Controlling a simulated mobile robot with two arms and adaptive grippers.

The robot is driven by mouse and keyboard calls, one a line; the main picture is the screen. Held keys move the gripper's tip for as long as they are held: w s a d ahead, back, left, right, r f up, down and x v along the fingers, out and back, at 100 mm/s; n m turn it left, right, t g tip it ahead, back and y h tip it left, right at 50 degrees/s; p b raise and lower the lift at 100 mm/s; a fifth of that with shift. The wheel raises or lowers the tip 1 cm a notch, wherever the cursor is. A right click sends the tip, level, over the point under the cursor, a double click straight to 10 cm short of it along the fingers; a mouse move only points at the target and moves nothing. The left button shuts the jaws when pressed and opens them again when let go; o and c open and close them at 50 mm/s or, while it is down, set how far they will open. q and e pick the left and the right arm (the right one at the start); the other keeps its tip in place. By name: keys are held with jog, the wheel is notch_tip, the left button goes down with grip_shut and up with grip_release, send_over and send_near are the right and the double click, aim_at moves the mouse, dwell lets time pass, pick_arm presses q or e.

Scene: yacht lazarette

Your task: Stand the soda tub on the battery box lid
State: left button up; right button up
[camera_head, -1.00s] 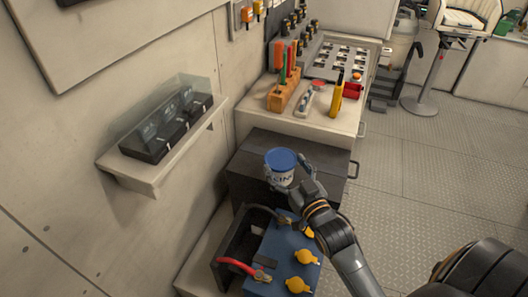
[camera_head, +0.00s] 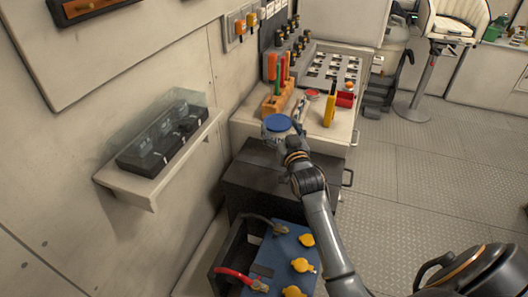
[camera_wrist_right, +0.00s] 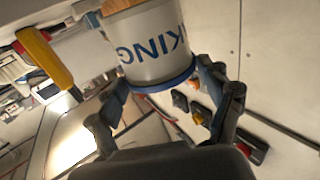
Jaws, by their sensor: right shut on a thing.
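The soda tub (camera_head: 277,125) is pale with a blue lid and dark blue lettering. It is upright in the head view, in front of the bench, over the rear part of a dark box's flat top (camera_head: 262,178), apparently the battery box lid. The gap beneath it is hard to judge. My right gripper (camera_head: 292,138) is shut on the tub from the right. In the right wrist view the tub (camera_wrist_right: 155,50) sits between the fingers of my gripper (camera_wrist_right: 165,85), blue lid toward the bottom of the picture. My left gripper is out of view.
A blue battery (camera_head: 290,250) with yellow caps and cable clamps stands in front of the dark box. The bench (camera_head: 325,140) behind holds a tool block (camera_head: 277,100) and a yellow tool (camera_head: 329,108). A wall shelf (camera_head: 165,175) is at left. Floor at right is open.

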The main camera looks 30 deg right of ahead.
jog(key=a+f, duration=0.1)
jog(key=f, duration=0.1)
jog(key=w+a+f, duration=0.1)
jog(key=a+f, duration=0.1)
jog(key=f, duration=0.1)
jog(key=a+f, duration=0.1)
jog(key=f, duration=0.2)
jog(key=shift+w+a+f, duration=0.2)
jog(key=shift+w+a, duration=0.1)
jog(key=shift+w, duration=0.05)
jog(key=shift+f, duration=0.2)
jog(key=shift+f+b, duration=0.15)
jog(key=shift+b, duration=0.2)
jog(key=o, duration=1.4)
